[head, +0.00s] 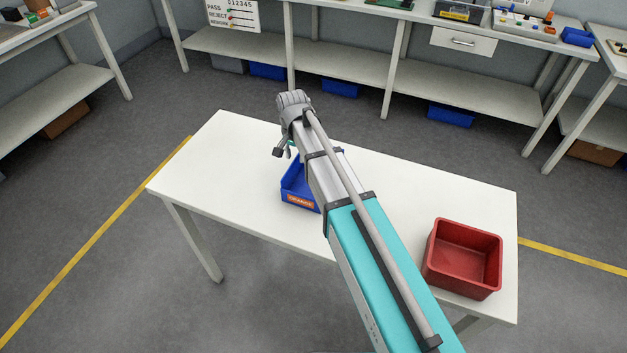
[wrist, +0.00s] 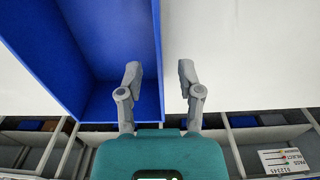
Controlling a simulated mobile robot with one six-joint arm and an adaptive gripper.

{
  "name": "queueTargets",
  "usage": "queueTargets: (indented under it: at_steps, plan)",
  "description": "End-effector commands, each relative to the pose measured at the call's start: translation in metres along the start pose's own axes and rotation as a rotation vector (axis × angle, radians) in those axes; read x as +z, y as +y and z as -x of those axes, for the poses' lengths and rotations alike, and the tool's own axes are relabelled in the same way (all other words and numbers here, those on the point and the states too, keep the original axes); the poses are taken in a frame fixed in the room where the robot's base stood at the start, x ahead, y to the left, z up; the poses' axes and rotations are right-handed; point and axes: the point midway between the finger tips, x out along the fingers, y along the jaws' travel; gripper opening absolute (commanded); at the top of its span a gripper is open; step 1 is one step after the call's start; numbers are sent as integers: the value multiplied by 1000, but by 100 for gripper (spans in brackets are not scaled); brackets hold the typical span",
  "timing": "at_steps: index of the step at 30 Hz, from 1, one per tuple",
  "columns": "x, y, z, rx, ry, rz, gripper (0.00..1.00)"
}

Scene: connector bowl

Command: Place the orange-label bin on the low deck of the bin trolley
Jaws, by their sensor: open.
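The orange-label bin is a blue open bin (head: 289,189) with an orange label on its near side, standing on the white table in the head view. My arm hides its right part. In the wrist view the same blue bin (wrist: 95,40) fills the upper left and looks empty where it shows. My gripper (head: 281,150) is at the bin's far left side. In the wrist view my gripper (wrist: 160,69) is open, with one finger over the bin's inside and the other outside, a wall's edge appearing between them. I cannot tell whether they touch it. No bin trolley is recognisable.
A red bin (head: 463,256) stands at the table's right end. The white table (head: 215,180) is bare at its left end. Shelved benches (head: 350,72) with blue bins below line the back. Yellow lines (head: 95,242) mark the grey floor, which is open around the table.

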Motion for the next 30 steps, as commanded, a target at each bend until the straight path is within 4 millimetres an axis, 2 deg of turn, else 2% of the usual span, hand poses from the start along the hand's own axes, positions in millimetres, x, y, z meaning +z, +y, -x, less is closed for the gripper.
queueTargets:
  at_steps: [3, 9, 30]
  plan:
    - [0, 0, -13, 0, 0, 0, 47]
    - [0, 0, -23, 0, 0, 0, 47]
    - [0, 0, -23, 0, 0, 0, 45]
